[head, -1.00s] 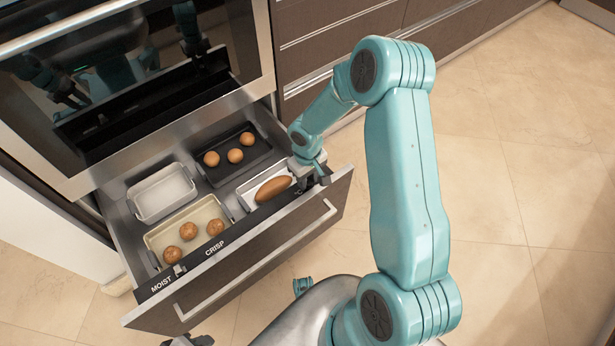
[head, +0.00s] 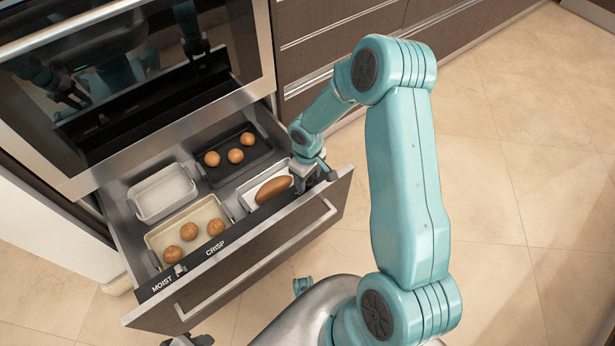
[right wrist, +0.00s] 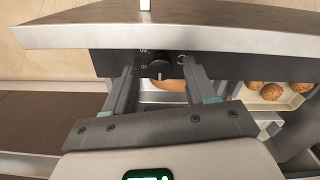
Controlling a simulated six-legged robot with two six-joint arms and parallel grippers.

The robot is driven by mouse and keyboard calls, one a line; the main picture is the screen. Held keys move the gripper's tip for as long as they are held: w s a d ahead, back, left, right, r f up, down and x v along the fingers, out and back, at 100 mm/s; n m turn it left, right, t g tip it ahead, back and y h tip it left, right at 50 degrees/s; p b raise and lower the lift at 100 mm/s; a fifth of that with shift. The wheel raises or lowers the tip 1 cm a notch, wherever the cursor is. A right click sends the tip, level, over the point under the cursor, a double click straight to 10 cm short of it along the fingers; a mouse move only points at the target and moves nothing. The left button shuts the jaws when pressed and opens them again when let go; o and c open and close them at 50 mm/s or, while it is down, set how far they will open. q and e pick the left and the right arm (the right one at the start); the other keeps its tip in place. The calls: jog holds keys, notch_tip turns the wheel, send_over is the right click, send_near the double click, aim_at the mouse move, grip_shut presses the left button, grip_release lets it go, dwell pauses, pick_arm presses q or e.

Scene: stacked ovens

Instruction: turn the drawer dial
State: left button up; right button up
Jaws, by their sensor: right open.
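The drawer (head: 255,262) under the oven is pulled out. Its black top strip bears the words MOIST and CRISP. The dark round dial (right wrist: 160,69) with a pale pointer mark sits on this strip in the right wrist view. My right gripper (right wrist: 158,74) is open, with one finger on each side of the dial; I cannot tell whether they touch it. In the head view my right gripper (head: 313,176) is at the strip's right end and hides the dial.
The drawer holds an empty white tray (head: 139,206), a cream tray (head: 151,242) with round rolls, a black tray (head: 211,181) with more rolls, and a tray with a long loaf (head: 273,189). The oven door (head: 50,165) is above. Open floor lies right.

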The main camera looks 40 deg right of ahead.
aim_at(308, 182)
notch_tip(308, 182, up, 16)
jog(key=p, duration=0.4)
jog(key=shift+s+f, duration=0.1)
jog(key=shift+f, duration=0.05)
